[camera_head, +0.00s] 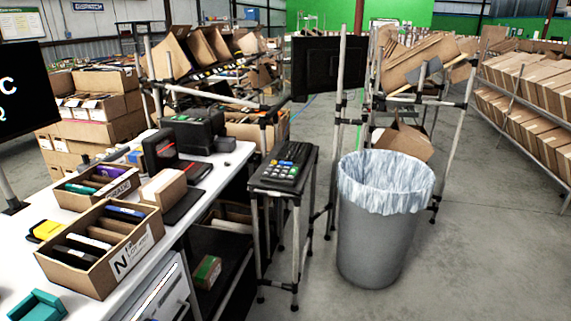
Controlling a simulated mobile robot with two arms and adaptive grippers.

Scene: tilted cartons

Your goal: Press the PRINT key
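A dark keypad device (281,174) with rows of small keys lies on top of a narrow black stand (292,196), right of the white table. Some of its keys are coloured, with green and blue ones among them. The key labels are too small to read, so I cannot tell which one is PRINT. Neither of my grippers is in view, and nothing covers the keypad.
The white table (158,262) holds an open carton marked N (118,262), a smaller carton (112,192) and a black machine (194,130). A grey bin (374,245) with a liner stands right of the stand. Floor (470,265) at the right is clear.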

